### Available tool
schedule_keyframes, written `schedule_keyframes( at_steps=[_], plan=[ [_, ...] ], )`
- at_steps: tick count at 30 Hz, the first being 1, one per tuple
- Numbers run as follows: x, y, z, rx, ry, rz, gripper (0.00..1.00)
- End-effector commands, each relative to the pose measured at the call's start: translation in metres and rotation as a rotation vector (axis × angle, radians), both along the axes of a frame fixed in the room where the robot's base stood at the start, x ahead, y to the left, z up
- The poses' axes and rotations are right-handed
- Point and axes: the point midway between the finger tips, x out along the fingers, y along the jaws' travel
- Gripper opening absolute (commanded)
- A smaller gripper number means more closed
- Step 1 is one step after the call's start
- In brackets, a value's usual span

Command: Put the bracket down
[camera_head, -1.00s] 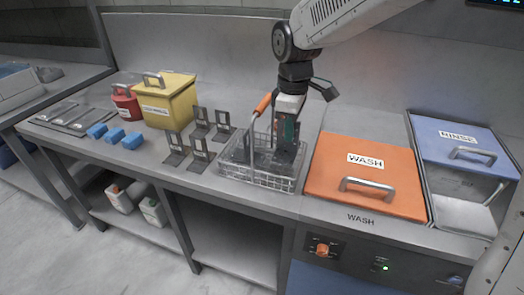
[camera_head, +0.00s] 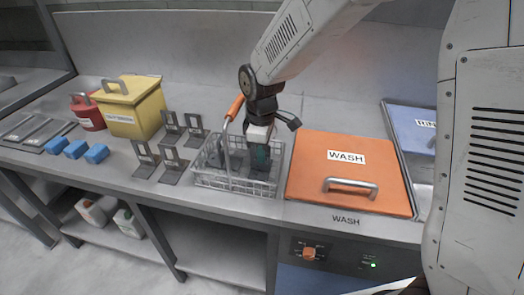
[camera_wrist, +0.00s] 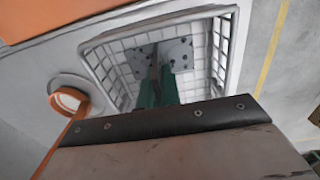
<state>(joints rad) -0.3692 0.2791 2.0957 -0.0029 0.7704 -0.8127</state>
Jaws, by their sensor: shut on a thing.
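My gripper (camera_head: 259,158) points down inside the wire basket (camera_head: 237,184), right of its middle. It is shut on a dark metal bracket, mostly hidden by the fingers and mesh in the head view. In the wrist view the green fingers (camera_wrist: 158,92) pinch a thin upright plate, with grey drilled foot plates (camera_wrist: 180,54) showing beyond it, low in the basket. I cannot tell whether the bracket touches the basket floor. Another dark piece (camera_head: 220,153) shows in the basket's left part.
Several brackets (camera_head: 172,160) stand on the bench left of the basket. The basket's orange-gripped handle (camera_head: 235,108) rises beside my gripper. The orange WASH lid (camera_head: 348,172) is close on the right. A yellow box (camera_head: 130,106), red container (camera_head: 88,112) and blue blocks (camera_head: 76,149) are further left.

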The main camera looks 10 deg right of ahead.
Motion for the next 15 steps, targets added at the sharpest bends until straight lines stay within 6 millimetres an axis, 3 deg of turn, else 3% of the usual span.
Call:
schedule_keyframes(
  at_steps=[9,10,12,15],
  plan=[
    [0.0008,-0.0011,-0.0022,0.001,-0.001,-0.002,0.0],
    [0.0007,-0.0012,-0.002,0.001,-0.001,-0.002,0.14],
    [0.0007,-0.0012,-0.0018,0.001,-0.001,-0.002,0.27],
    [0.0007,-0.0012,-0.0017,0.001,-0.001,-0.002,0.27]
  ],
)
